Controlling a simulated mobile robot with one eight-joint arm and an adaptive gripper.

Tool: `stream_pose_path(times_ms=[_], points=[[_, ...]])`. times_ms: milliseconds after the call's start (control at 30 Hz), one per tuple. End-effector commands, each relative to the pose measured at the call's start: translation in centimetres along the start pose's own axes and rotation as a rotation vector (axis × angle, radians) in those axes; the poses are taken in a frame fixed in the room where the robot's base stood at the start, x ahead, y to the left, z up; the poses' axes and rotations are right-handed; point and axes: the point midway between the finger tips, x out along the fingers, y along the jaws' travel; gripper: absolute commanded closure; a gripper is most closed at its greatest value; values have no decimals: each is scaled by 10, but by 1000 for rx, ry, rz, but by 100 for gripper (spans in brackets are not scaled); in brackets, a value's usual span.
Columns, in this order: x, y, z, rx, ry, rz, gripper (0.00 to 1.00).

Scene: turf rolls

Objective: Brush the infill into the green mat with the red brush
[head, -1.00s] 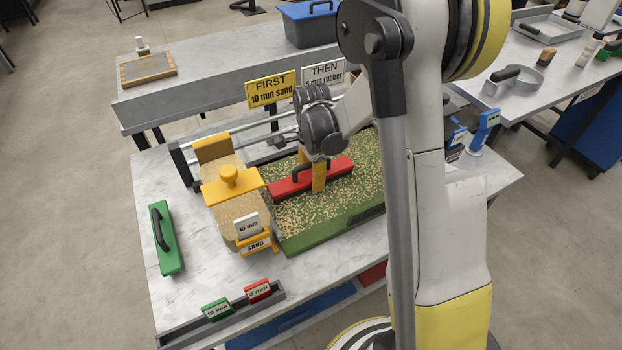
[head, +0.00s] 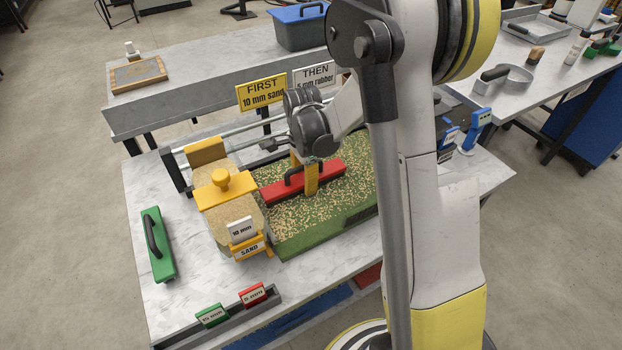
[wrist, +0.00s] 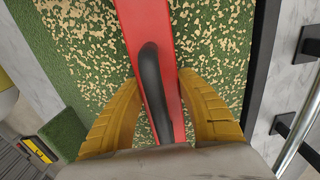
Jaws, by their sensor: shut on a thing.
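The green mat (head: 300,238) lies on the grey table, its top speckled with tan infill. The red brush (head: 330,173), a long block with a black handle, rests on or just over the mat; I cannot tell which. My gripper (head: 309,178) is shut on the brush, its yellow fingers on either side. In the wrist view, the fingers (wrist: 158,112) flank the black handle (wrist: 155,85). The red body (wrist: 140,18) runs lengthwise through that view. Infill lies on both sides of it. The brush underside is hidden.
A green brush (head: 158,243) lies at the table's left. Green and red tags (head: 212,315) stand in a front rack. A yellow sign (head: 261,92) reads "FIRST 10 mm sand". A rail runs behind the mat.

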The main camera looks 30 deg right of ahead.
Motion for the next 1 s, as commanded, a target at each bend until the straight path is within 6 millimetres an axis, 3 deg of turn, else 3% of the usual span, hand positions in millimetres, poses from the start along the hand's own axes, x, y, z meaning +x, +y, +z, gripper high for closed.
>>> stream_pose_path(times_ms=[367, 1000], points=[[0, 0, -3, 2, 0, 0, 97], [0, 0, -74, 3, 0, 0, 97]])
